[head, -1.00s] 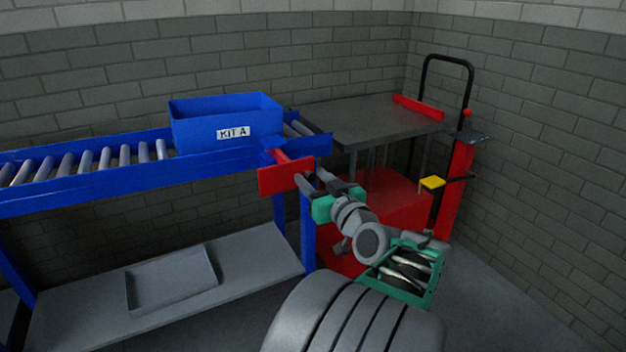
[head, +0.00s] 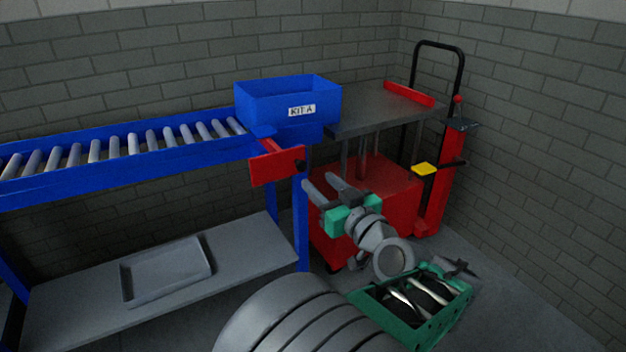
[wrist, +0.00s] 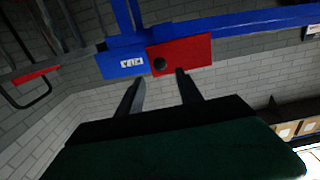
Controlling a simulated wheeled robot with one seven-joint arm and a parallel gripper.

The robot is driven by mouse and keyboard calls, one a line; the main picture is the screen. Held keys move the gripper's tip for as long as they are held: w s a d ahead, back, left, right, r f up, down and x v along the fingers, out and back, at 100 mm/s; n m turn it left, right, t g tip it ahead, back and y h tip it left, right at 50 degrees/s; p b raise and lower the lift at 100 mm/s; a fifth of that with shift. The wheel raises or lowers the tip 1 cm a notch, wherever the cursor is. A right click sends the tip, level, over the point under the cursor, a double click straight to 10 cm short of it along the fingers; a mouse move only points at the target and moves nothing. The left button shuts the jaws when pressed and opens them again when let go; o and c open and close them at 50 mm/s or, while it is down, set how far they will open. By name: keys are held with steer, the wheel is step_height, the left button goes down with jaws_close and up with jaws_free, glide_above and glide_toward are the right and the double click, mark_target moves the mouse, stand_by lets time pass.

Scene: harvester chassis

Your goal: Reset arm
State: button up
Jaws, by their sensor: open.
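My gripper (head: 322,187) is open and empty, with its two grey fingers apart. It is in free air below and to the right of the red plate (head: 278,166) at the conveyor's end. In the wrist view my gripper (wrist: 160,92) points toward the red plate (wrist: 185,54), which has a dark round knob on it. No contact between fingers and plate shows.
The blue roller conveyor (head: 60,177) runs left, with a grey tray (head: 167,270) on its lower shelf. The red lift cart with a grey top (head: 385,108) stands behind my gripper. Brick walls close the corner. Some floor is clear at right.

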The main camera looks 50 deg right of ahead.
steer(key=w+a+r+n+g+y+p, duration=0.2)
steer(key=w+a+g+y+p, duration=0.15)
steer(key=a+p, duration=0.5)
steer(key=w+a+r+n+g+y+p, duration=0.1)
steer(key=w+a+g+y+p, duration=0.2)
steer(key=w+a+p, duration=0.35)
steer(key=s+a+r+g+p, duration=0.4)
steer(key=s+a+r+p, duration=0.1)
steer(key=a+p, duration=0.2)
steer(key=s+a+r+g+h+p, duration=0.1)
steer(key=s+a+r+g+p, duration=0.2)
steer(key=s+a+r+p, duration=0.2)
steer(key=s+a+p, duration=0.1)
steer(key=a+p, duration=0.2)
steer(key=shift+a+g, duration=0.35)
steer(key=shift+a, duration=0.05)
steer(key=shift+s+d+h, duration=0.1)
steer(key=shift+h, duration=0.15)
